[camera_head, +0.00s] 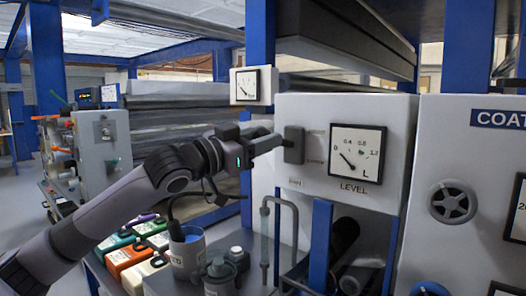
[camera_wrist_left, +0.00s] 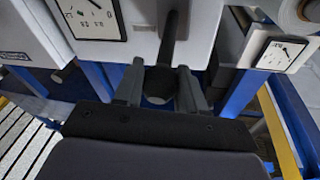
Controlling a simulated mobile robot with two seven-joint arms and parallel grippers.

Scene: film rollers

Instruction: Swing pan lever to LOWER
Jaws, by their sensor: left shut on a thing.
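The pan lever is a dark grey handle on a dark base plate (camera_head: 293,144), set on the white panel left of the LEVEL gauge (camera_head: 357,152). Two small labels beside the plate, one above the other, are too blurred to read surely. My left gripper (camera_head: 262,146) is at the lever, left of the plate, its fingers hiding part of the handle. In the left wrist view the dark lever bar (camera_wrist_left: 171,40) runs down to between the two fingers (camera_wrist_left: 161,88), which are shut on it. My right gripper is not in view.
Below my arm are a blue-white bucket (camera_head: 187,250), a grey can (camera_head: 219,275) and several coloured containers (camera_head: 126,257). A bent grey pipe (camera_head: 265,235) and a blue post (camera_head: 320,245) stand below the panel. A handwheel (camera_head: 452,201) is at right.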

